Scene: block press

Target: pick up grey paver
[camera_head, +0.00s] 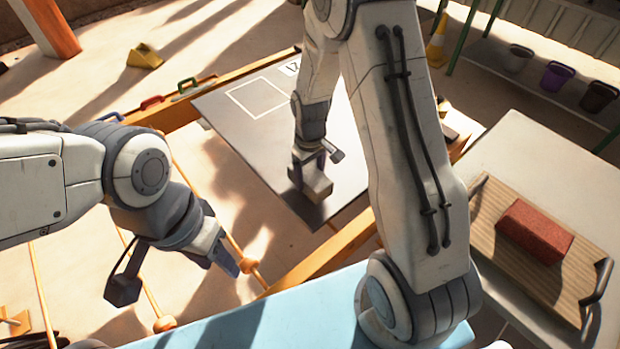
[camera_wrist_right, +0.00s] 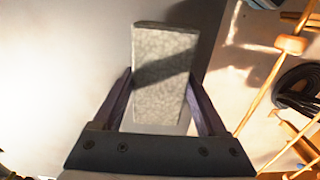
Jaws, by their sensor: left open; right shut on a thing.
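The grey paver (camera_head: 317,187) is at the near end of the dark grey plate in the head view. It also fills the middle of the right wrist view (camera_wrist_right: 160,75), between the two fingers. My right gripper (camera_head: 308,168) is shut on the paver from above. I cannot tell whether the paver touches the plate or is just above it. My left gripper (camera_head: 234,266) is open and empty, to the left of the plate and over the wooden rails.
A grey plate (camera_head: 222,106) with a white square outline lies under the right arm. A red brick (camera_head: 535,231) lies on a wooden tray (camera_head: 484,207) at the right. Several buckets (camera_head: 556,76) stand on a shelf at the back right. A yellow block (camera_head: 144,56) is at the back left.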

